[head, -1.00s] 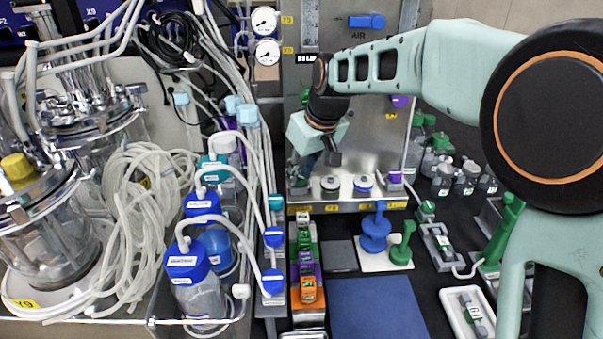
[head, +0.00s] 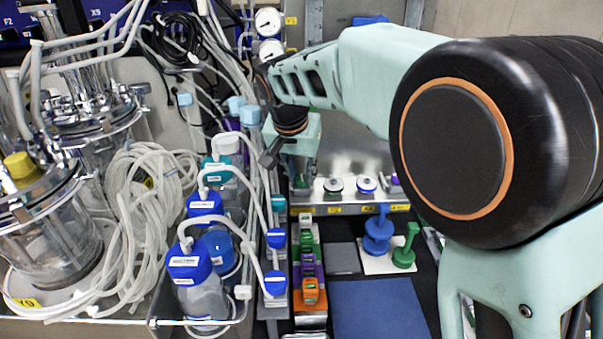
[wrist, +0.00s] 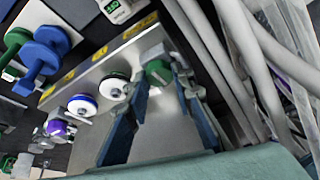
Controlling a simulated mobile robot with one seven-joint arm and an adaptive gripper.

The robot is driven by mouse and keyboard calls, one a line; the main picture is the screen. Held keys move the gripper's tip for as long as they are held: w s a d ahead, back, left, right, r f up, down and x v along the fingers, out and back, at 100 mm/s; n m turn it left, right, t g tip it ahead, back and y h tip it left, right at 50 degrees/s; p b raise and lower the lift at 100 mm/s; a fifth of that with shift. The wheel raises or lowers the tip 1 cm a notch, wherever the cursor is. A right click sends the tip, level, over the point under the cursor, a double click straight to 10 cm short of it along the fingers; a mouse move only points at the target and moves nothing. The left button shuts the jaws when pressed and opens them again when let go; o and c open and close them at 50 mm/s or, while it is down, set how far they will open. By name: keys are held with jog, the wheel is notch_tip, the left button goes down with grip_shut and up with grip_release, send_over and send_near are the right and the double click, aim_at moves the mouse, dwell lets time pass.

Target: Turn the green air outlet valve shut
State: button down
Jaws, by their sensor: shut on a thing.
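The green air outlet valve (wrist: 158,71) shows in the wrist view near the end of the steel panel, between my fingertips. My gripper (wrist: 162,86) has its blue-grey fingers on either side of it and is shut on it. Part of the valve is hidden by the fingertips. In the head view my gripper (head: 269,158) is at the left edge of the panel, beside the hoses. I cannot make out the valve clearly there.
Two white-topped knobs (head: 333,185) (head: 366,184) sit along the panel's lower edge. A purple valve (wrist: 58,128) is at its other end. White hoses (wrist: 222,70) run close beside my gripper.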

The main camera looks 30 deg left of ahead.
jog(key=shift+m, duration=0.6)
jog(key=c, duration=1.7)
grip_release()
jog(key=shift+o, duration=0.2)
jog(key=shift+r, duration=0.1)
jog(key=v, duration=1.1)
jog(key=shift+s+a+r, duration=0.15)
jog(key=shift+a+r, duration=0.05)
jog(key=shift+r, duration=0.2)
jog(key=shift+d, duration=0.1)
